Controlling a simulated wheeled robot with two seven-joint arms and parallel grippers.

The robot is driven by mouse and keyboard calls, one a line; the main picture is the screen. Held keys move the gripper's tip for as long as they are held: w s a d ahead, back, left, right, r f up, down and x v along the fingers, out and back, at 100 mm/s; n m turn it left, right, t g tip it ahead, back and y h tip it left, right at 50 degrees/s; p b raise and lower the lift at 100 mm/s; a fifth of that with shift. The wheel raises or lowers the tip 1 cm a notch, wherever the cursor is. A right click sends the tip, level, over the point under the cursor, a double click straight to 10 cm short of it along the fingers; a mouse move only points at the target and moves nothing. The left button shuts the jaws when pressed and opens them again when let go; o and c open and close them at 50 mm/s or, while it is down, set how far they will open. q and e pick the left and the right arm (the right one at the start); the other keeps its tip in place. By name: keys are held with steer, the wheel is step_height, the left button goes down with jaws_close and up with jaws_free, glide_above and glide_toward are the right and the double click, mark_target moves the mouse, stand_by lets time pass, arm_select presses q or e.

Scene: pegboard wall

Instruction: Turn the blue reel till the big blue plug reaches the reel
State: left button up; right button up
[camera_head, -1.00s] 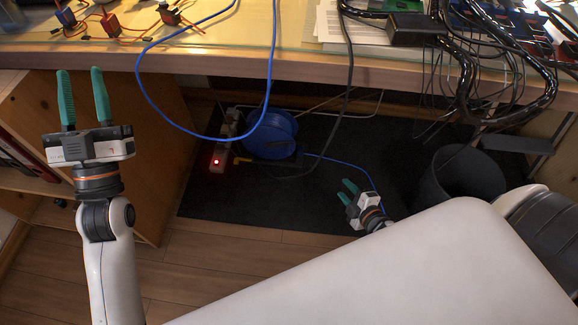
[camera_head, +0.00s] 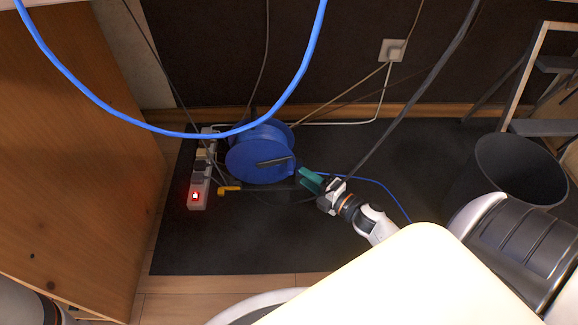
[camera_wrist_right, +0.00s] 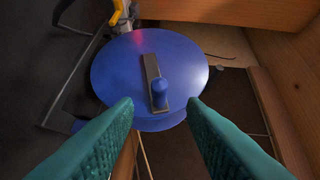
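The blue reel (camera_head: 262,152) stands on the dark mat under the desk. In the right wrist view its round blue face (camera_wrist_right: 115,75) fills the middle, with a grey crank bar and a blue knob (camera_wrist_right: 159,92) on it. My right gripper (camera_head: 304,179) is beside the reel's lower right in the head view. In the wrist view its two green fingers are apart on either side of the knob; I cannot tell whether the knob is between the tips or beyond them. A thin blue cable (camera_head: 375,182) runs right from near the gripper. I cannot make out the big blue plug. My left gripper is out of view.
A power strip (camera_head: 200,172) with a lit red switch stands left of the reel. A yellow plug-like piece (camera_head: 229,189) lies between them. A thick blue cable (camera_head: 168,133) and a black cable (camera_head: 420,90) hang in front. A black bin (camera_head: 520,170) stands at right.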

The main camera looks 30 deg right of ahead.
mark_target(291, 166)
steer(key=b+x, duration=0.2)
steer(key=x, duration=0.4)
steer(key=shift+f+b, duration=0.15)
steer(key=shift+b, duration=0.15)
steer(key=shift+w+a, duration=0.15)
steer(key=shift+w, duration=0.3)
jaws_close()
